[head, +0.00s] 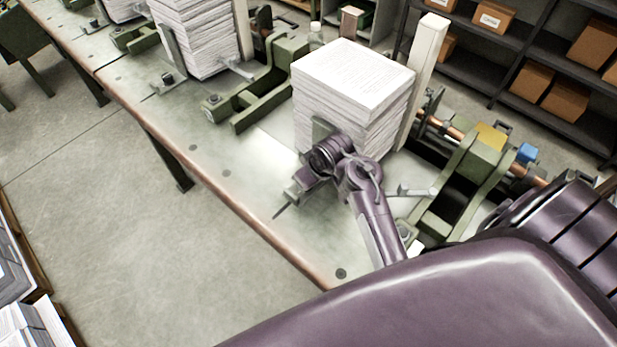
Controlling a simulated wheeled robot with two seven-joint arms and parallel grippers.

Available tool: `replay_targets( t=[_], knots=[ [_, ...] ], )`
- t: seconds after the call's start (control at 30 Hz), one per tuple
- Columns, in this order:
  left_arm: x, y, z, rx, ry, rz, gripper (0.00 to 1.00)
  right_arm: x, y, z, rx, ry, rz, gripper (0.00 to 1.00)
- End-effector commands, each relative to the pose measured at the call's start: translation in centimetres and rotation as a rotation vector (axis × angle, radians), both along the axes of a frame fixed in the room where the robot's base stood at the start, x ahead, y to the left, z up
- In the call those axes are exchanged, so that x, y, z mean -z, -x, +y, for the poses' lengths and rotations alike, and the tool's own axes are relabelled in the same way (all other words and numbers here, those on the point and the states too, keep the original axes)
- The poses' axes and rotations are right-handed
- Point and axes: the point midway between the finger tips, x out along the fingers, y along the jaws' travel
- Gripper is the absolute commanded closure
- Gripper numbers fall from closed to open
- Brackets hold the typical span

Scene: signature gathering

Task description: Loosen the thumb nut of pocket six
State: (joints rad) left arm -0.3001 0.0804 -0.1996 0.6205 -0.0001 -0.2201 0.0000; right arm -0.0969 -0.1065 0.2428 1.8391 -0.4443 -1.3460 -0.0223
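A tall paper stack (352,92) stands in the nearest pocket, against a pale upright post (425,60). A grey metal plate (321,130) rests against the stack's front face, partly behind my gripper. My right gripper (290,198), on a purple arm from the lower right, is low over the bench at the front foot of this stack. Its fingers look to be at the plate's base, where the thumb nut is hidden from view. Whether they touch or grip anything cannot be told. No pocket number is readable. My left gripper is not in view.
Green clamp frames (262,92) and (462,185) flank the stack. Another paper stack (198,35), with its own bracket and nut (168,78), stands farther left. The bench's front strip (225,173) is clear. Shelves with boxes (531,80) stand behind.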

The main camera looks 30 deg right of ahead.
Motion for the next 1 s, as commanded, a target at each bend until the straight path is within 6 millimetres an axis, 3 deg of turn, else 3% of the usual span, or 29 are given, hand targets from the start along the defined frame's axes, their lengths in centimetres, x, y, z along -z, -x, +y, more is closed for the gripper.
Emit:
replay_targets(
  t=[0.47, 0.5, 0.63, 1.0],
  knots=[
    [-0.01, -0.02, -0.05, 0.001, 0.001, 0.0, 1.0, -0.13, -0.09, -0.04, -0.012, 0.0, -0.002, 0.89],
    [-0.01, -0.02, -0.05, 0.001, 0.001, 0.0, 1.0, -0.13, -0.09, -0.04, -0.012, 0.0, -0.002, 0.62],
    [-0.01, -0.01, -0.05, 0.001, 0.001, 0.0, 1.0, -0.1, -0.07, -0.04, -0.011, 0.0, -0.002, 0.45],
    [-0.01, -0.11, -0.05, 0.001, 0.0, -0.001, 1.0, -0.62, -0.42, 0.2, -0.012, 0.0, -0.002, 0.44]
  ],
)
